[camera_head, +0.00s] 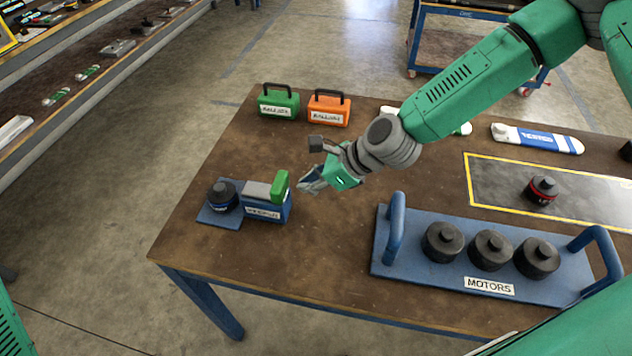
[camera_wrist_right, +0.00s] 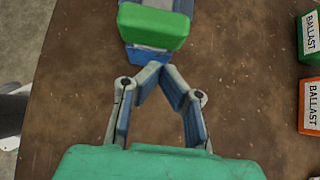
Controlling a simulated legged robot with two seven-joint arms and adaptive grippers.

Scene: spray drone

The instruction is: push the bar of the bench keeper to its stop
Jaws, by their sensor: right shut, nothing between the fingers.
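The bench keeper is a blue block (camera_head: 266,206) with a white label, near the table's left edge. Its bar is grey (camera_head: 257,191) with an upright green end (camera_head: 280,184) on the side facing my right gripper. A black motor (camera_head: 222,196) sits on the blue plate at the keeper's left. My right gripper (camera_head: 306,187) is shut and empty, just right of the green end, with a small gap seen in the head view. In the wrist view the closed fingertips (camera_wrist_right: 158,70) point at the green end (camera_wrist_right: 152,27). My left gripper is not in view.
Green (camera_head: 279,104) and orange (camera_head: 329,110) ballast boxes stand at the back of the table. A blue motors tray (camera_head: 400,262) with black motors lies to the right. A yellow-bordered mat (camera_head: 490,187) lies beyond it. The tabletop in front of the keeper is clear.

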